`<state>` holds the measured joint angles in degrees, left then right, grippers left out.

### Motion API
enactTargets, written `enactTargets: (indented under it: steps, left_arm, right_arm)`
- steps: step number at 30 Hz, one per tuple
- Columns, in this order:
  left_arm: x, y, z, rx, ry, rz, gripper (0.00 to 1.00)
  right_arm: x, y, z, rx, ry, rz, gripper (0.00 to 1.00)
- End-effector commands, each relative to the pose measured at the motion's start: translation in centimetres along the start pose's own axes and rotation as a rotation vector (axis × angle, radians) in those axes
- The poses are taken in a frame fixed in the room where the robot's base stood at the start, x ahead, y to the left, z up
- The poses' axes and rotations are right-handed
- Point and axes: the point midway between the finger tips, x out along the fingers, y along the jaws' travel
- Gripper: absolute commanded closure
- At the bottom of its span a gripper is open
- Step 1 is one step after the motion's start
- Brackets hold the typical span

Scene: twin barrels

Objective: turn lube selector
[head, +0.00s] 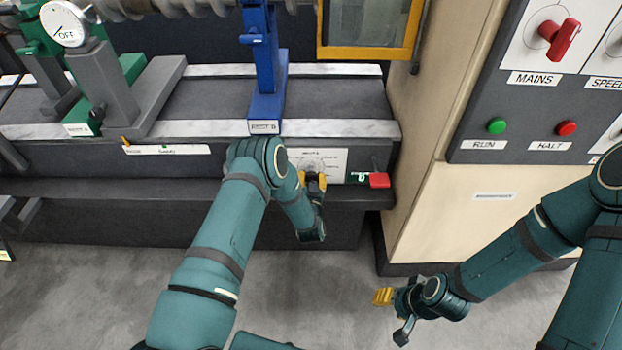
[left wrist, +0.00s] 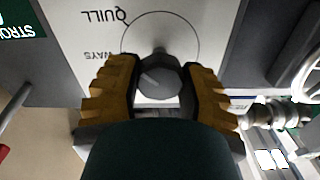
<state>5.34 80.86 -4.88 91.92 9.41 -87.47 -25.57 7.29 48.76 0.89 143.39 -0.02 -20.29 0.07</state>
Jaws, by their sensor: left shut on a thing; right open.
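The lube selector is a round grey knob (left wrist: 160,76) on a white plate (head: 334,158) on the front of the machine bed. In the left wrist view the plate (left wrist: 85,25) shows a circle with the words QUILL and WAYS, seen turned over. My left gripper (head: 316,182) has its yellow fingers on both sides of the knob, shut on it; the fingers also show in the left wrist view (left wrist: 158,92). Which label the knob points at I cannot tell. My right gripper (head: 383,297) is open and empty, low above the floor and away from the machine.
A red handle (head: 379,180) sticks out just right of the plate. A blue upright (head: 265,70) and a grey one (head: 110,90) stand on the bed. A cabinet with a red MAINS switch (head: 560,38) stands at the right. The floor (head: 300,275) below is clear.

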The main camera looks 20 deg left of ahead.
Motion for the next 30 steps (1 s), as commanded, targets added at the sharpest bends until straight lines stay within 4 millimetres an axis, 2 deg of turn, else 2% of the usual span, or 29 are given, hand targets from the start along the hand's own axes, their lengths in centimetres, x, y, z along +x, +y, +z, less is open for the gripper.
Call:
enactTargets:
  steps: [18,19,21,30]
  left_arm:
    - [0.21,-0.10,-0.35,0.040,0.008,-0.004,0.95]
    - [0.21,-0.10,-0.35,0.040,0.008,-0.004,0.50]
    - [0.19,-0.09,-0.32,0.040,0.007,-0.004,0.25]
    - [0.03,-0.01,-0.11,0.040,0.002,-0.001,0.25]
  right_arm:
    - [0.10,0.03,-0.03,0.000,0.001,0.000,0.53]
    - [0.10,0.03,-0.03,0.000,0.001,0.000,0.53]
    - [0.10,0.03,-0.02,0.000,0.001,0.000,0.53]
    - [0.11,0.04,-0.02,0.000,0.001,0.000,0.53]
